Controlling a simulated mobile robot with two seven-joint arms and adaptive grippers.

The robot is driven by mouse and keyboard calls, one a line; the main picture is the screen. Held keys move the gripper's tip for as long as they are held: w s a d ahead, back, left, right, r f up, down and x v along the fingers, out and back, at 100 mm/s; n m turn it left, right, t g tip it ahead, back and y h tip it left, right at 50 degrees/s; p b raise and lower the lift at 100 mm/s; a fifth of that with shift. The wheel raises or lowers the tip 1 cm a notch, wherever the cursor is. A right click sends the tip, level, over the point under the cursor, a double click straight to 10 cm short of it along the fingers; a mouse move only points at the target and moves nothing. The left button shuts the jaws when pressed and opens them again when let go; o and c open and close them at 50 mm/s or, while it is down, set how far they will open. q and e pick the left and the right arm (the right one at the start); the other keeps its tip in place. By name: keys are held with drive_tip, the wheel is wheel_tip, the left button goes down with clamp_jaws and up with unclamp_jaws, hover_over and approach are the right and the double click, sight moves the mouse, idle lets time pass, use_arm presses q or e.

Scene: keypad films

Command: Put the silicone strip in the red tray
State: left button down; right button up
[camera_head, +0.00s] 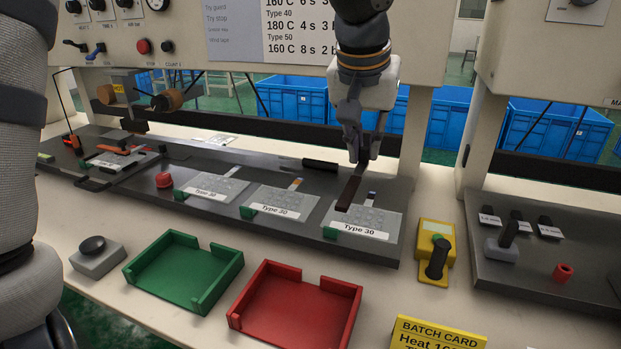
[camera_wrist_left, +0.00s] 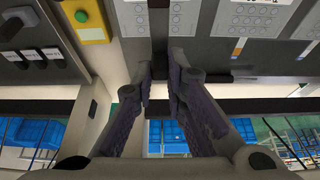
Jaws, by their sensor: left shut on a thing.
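A dark brown strip, which looks like the silicone strip (camera_head: 349,192), is held at its upper end by my left gripper (camera_head: 360,156). The gripper's fingers are closed around it. The strip slants down and to the left over the rightmost Type 30 plate (camera_head: 382,217); I cannot tell whether it touches the plate. In the left wrist view, a dark piece (camera_wrist_left: 159,45) shows between and beyond the fingertips of my left gripper (camera_wrist_left: 159,75). The red tray (camera_head: 296,310) stands nearer, below and left of the gripper, and is empty. My right gripper is not in view.
A green tray (camera_head: 181,272) stands left of the red one, with a grey button box (camera_head: 97,262) beside it. A yellow switch box (camera_head: 436,250) stands right of the plates. A yellow batch card (camera_head: 437,336) is at the front. The press frame rises behind.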

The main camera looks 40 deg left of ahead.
use_arm(q)
drive_tip(key=shift+a+f, duration=0.3)
drive_tip(key=w+a+f, duration=0.2)
drive_tip(key=a+f, duration=0.1)
drive_tip(key=w+a+f, duration=0.2)
drive_tip(key=a, duration=0.2)
drive_tip(key=w+a+f+b, duration=0.1)
drive_tip(key=w+a+f, duration=0.2)
drive_tip(key=shift+w+a+f, duration=0.1)
drive_tip(key=shift+a+f, duration=0.05)
drive_tip(key=shift+f, duration=0.2)
drive_tip(key=f, duration=0.3)
drive_tip(key=shift+w+a+f, duration=0.15)
drive_tip(key=shift+a+f, duration=0.1)
drive_tip(key=shift+f, duration=0.05)
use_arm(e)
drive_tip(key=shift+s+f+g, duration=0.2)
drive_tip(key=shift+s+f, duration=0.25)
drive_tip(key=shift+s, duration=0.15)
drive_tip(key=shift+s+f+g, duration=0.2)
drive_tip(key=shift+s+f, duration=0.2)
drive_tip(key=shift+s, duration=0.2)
use_arm(q)
drive_tip(key=c, duration=1.6)
unclamp_jaws()
drive_tip(key=shift+f, duration=0.1)
